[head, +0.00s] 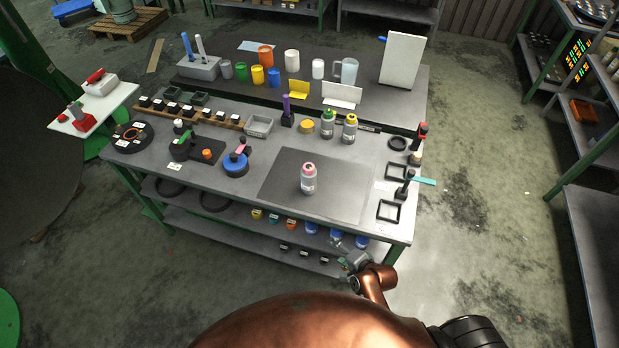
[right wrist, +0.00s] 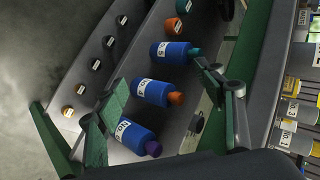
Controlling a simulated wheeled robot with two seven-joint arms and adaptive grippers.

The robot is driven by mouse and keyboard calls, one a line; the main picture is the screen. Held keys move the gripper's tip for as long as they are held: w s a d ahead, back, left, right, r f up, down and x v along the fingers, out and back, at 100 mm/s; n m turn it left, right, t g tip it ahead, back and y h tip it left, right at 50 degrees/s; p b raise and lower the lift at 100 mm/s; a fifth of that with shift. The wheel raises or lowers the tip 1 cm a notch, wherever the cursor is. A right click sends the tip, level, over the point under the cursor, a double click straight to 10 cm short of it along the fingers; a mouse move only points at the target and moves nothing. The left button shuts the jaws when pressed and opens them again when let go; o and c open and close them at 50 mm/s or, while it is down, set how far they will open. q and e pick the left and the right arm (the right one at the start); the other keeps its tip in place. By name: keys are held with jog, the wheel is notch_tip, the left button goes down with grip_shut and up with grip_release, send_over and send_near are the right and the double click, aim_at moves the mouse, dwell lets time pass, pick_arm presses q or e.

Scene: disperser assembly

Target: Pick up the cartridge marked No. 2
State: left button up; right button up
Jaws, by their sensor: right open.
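Several blue cartridges with white labels lie on the lower shelf. In the right wrist view they are one with a purple tip (right wrist: 132,134), one with an orange tip (right wrist: 150,93) and one with a teal tip (right wrist: 172,52). The labels begin with "No."; I cannot surely read which is No. 2. In the head view they show small, under the table's front edge, at the blue cartridge (head: 311,228). My right gripper (head: 347,249) is open and empty beside the shelf; its fingers (right wrist: 160,82) spread on either side of the cartridges in the wrist view. My left gripper is out of view.
A pink-capped bottle (head: 308,180) stands on the dark mat (head: 345,195). A green table leg (right wrist: 52,140) is near the gripper.

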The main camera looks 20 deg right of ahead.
jog(key=w+a+r+m+t, duration=0.1)
jog(key=w+r+m, duration=0.1)
jog(key=r, duration=0.2)
jog(key=w+a+r+m+t+y, duration=0.1)
jog(key=w+r+m, duration=0.1)
jog(key=r, duration=0.3)
jog(key=w+a+r+m+t+p, duration=0.1)
jog(key=w+r+m, duration=0.2)
jog(key=r, duration=0.1)
jog(key=shift+w+r, duration=0.2)
jog(key=shift+w, duration=0.05)
jog(key=m+t+h, duration=0.1)
jog(key=m+t, duration=0.4)
jog(key=m, duration=0.9)
send_near(312, 181)
jog(key=w, duration=0.2)
jog(key=w+a, duration=0.1)
jog(key=w, duration=0.2)
jog(key=shift+p, duration=0.3)
jog(key=shift+w+r, duration=0.1)
jog(key=shift+w, duration=0.3)
jog(key=w, duration=0.4)
jog(key=w+a, duration=0.1)
jog(key=w, duration=0.2)
jog(key=shift+a+f, duration=0.1)
jog(key=shift+f, duration=0.25)
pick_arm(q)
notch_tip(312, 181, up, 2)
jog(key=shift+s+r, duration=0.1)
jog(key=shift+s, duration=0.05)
